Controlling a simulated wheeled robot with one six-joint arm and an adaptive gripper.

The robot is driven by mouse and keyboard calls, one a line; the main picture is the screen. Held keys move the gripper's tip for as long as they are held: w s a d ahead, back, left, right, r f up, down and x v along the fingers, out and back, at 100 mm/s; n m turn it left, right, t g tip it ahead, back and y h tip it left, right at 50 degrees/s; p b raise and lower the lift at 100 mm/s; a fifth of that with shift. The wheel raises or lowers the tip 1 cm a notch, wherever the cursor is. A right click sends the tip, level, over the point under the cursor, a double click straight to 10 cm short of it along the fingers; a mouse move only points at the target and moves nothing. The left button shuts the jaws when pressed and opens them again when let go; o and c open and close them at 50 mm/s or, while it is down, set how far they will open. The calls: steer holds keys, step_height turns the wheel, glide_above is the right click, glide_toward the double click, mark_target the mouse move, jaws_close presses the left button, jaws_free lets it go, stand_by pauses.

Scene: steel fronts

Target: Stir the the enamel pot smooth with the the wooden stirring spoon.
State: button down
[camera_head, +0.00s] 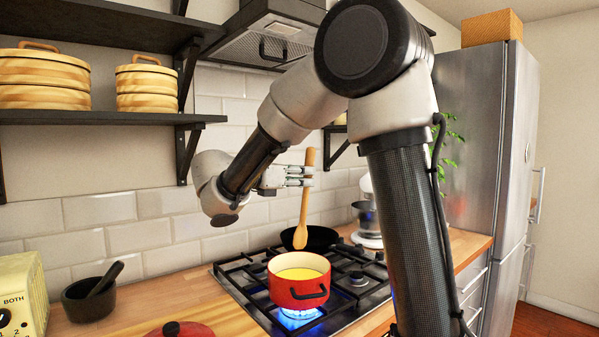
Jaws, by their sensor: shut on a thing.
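The enamel pot (299,293) is red with a cream inside and dark handles. It stands on the front burner over a blue flame, with yellow contents showing inside. My gripper (303,176) is shut on the upper handle of the wooden stirring spoon (302,220). The spoon hangs nearly upright, bowl end down. Its bowl is above the pot's rim in the picture and shows in front of a black pan; it is outside the yellow contents.
The gas hob (240,290) has black grates, with a black pan (318,238) at the back. A red lid (180,330), a dark mortar with pestle (90,298) and a yellow device (22,295) are at the left. The range hood (262,40) hangs above.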

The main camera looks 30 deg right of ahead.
steer(key=f, duration=0.1)
steer(key=d+f, duration=0.1)
steer(key=f, duration=0.1)
steer(key=shift+f, duration=0.2)
steer(key=shift+s+a+f, duration=0.1)
steer(key=shift+a+f, duration=0.1)
steer(key=shift+f, duration=1.1)
steer(key=shift+w+a+f, duration=0.1)
steer(key=shift+a+f, duration=0.15)
steer(key=shift+f, duration=1.1)
steer(key=shift+s+a+f, duration=0.1)
steer(key=shift+a+f, duration=0.1)
steer(key=shift+f, duration=1.1)
